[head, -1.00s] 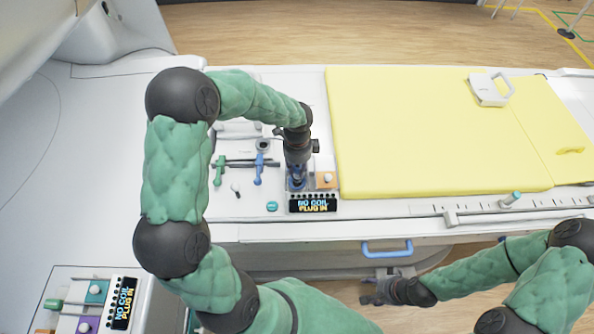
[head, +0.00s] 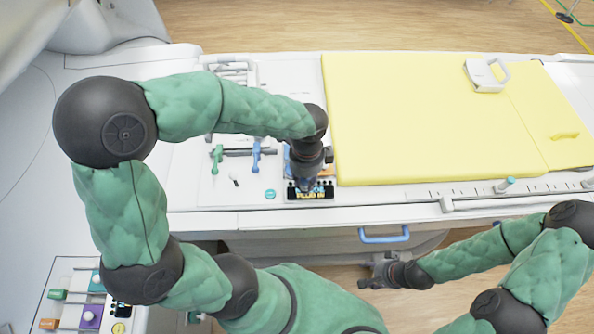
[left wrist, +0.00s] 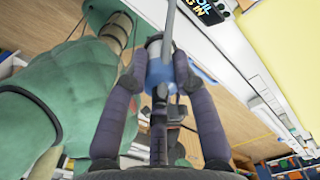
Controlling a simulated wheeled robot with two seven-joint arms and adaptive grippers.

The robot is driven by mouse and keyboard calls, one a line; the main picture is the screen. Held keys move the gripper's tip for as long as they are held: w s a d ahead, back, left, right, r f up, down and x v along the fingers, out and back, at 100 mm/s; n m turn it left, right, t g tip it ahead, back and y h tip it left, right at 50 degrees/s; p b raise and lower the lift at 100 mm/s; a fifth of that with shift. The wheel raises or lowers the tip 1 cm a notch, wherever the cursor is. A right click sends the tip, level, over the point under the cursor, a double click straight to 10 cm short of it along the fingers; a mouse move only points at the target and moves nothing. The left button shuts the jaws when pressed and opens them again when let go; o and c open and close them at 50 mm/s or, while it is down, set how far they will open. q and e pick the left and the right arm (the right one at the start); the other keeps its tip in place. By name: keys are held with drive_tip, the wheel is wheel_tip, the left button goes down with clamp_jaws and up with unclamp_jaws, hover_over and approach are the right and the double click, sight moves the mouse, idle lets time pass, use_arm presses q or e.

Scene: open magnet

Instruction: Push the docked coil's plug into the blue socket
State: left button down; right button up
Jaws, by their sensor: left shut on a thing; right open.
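My left gripper (head: 306,183) is over the panel at the table's front edge and hides part of it. In the left wrist view its fingers (left wrist: 160,85) are shut on a blue cylindrical plug (left wrist: 158,68) with a grey rod or cable in front of it. The panel's display (head: 325,190) is partly covered; in the left wrist view part of its "COIL PLUG IN" text (left wrist: 208,12) shows. A bit of blue (head: 288,160), perhaps the blue socket, shows left of the gripper. Contact between plug and socket is hidden. My right gripper (head: 377,270) is open and empty, in front of the table.
A yellow mattress (head: 420,120) covers the table to the right, with a white handled device (head: 487,75) on it. Green (head: 217,158) and blue (head: 256,155) handled pieces lie left of the panel. A blue handle (head: 384,235) juts from the table front.

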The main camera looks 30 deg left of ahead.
idle(0.4)
use_arm(q)
drive_tip(key=shift+r+p, duration=0.25)
drive_tip(key=shift+p, duration=0.05)
drive_tip(key=shift+f, duration=0.1)
drive_tip(key=w+a+p, duration=0.2)
drive_tip(key=w+a, duration=0.7)
drive_tip(key=w, duration=0.1)
drive_tip(key=shift+w+a, duration=0.2)
drive_tip(key=shift+w, duration=0.05)
idle(0.6)
drive_tip(key=shift+f, duration=0.1)
wheel_tip(320, 180, down, 10)
drive_tip(key=b, duration=0.6)
idle(0.5)
drive_tip(key=shift+f+b, duration=1)
drive_tip(key=shift+f, duration=0.6)
idle(0.7)
